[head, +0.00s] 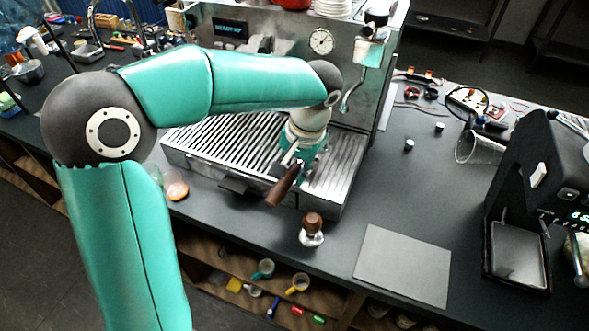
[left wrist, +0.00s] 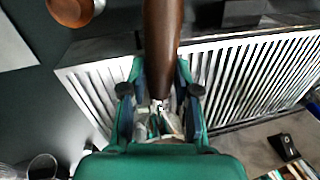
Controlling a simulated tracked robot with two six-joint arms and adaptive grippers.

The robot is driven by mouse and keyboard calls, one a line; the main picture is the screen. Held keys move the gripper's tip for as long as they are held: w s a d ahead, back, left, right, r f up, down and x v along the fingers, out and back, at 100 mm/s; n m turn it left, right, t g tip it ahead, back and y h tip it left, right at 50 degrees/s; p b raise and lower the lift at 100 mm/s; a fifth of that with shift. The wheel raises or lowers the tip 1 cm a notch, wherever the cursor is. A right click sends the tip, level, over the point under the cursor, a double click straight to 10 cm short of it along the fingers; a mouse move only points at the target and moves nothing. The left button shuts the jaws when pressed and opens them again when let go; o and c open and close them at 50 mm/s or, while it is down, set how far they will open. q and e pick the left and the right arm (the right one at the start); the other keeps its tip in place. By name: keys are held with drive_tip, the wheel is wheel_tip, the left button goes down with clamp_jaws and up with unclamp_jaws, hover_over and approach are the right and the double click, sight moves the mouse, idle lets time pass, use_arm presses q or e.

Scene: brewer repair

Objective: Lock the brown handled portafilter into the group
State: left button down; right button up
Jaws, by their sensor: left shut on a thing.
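The brown handled portafilter (head: 283,187) is over the right part of the drip tray, its handle pointing toward the front edge and slightly down. My left gripper (head: 295,160) is shut on it near the metal neck, coming down from above. In the left wrist view the brown handle (left wrist: 162,45) runs up from between the two fingers of the left gripper (left wrist: 160,103). The portafilter's basket end is hidden by the gripper. The espresso machine (head: 270,42) stands behind; its group is hidden behind my left arm, so I cannot tell whether they touch. My right gripper is not in view.
The slatted drip tray (head: 215,145) lies below the gripper. A tamper (head: 312,228) with a brown knob stands on the counter in front. A grey mat (head: 405,265) lies right of it. A black grinder (head: 540,170) and a clear glass (head: 482,147) are at the right.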

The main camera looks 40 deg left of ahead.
use_arm(q)
drive_tip(key=shift+f+b, duration=0.35)
drive_tip(key=shift+f, duration=0.1)
idle(0.4)
drive_tip(key=c, duration=0.8)
unclamp_jaws()
drive_tip(key=shift+o, duration=0.2)
drive_tip(key=v, duration=1.2)
